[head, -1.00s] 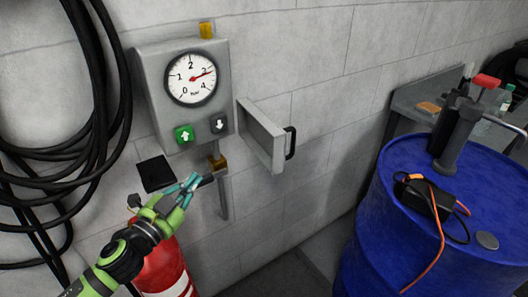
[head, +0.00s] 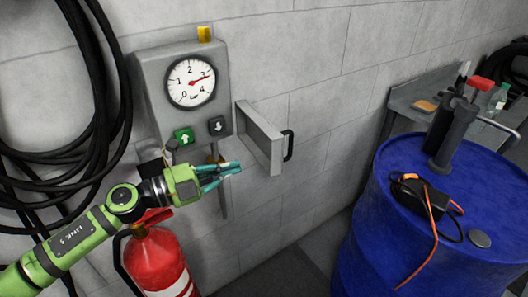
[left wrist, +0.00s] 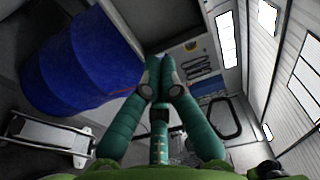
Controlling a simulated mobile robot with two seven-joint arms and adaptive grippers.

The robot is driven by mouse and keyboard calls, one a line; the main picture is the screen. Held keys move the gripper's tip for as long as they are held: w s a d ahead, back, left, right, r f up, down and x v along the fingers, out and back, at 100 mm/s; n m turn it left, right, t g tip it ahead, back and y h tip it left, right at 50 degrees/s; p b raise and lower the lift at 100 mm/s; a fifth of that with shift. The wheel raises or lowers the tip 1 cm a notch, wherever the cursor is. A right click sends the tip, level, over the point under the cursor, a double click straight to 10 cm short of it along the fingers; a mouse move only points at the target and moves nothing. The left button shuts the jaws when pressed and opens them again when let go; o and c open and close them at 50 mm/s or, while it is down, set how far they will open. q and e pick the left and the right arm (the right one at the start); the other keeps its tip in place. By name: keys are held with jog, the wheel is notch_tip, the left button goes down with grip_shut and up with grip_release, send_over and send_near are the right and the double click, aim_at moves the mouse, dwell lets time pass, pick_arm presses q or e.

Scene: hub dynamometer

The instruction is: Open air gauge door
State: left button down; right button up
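The grey air gauge box (head: 150,75) is on the wall at the upper left of the head view, with a round dial, a green up-arrow button and a dark down-arrow button. Its grey door (head: 262,137) stands out from the wall to the right of the box, swung open, with a black handle (head: 288,145) on its outer edge. My left gripper (head: 239,168) is in front of the box's lower edge, left of and below the door, apart from the handle. Its teal fingers are together and empty; they also show in the left wrist view (left wrist: 160,65). My right gripper is not in view.
A red fire extinguisher (head: 158,262) stands below my left arm. Black hoses (head: 50,130) hang on the wall at left. A blue drum (head: 385,215) with a black device and orange cable stands at right. Bare wall lies between door and drum.

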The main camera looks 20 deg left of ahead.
aim_at(274, 152)
pick_arm(q)
jog(key=p+x, duration=0.3)
jog(key=x, duration=0.5)
jog(key=shift+w+d, duration=0.2)
jog(key=shift+w, duration=0.05)
jog(key=shift+p, duration=0.3)
jog(key=p+x, duration=0.2)
jog(key=x, duration=0.3)
jog(key=shift+w+a, duration=0.15)
jog(key=shift+a, duration=0.05)
jog(key=shift+w+d+f, duration=0.1)
jog(key=shift+w+d, duration=0.1)
jog(key=shift+w, duration=0.15)
jog(key=shift+s+a, duration=0.1)
jog(key=shift+s, duration=0.05)
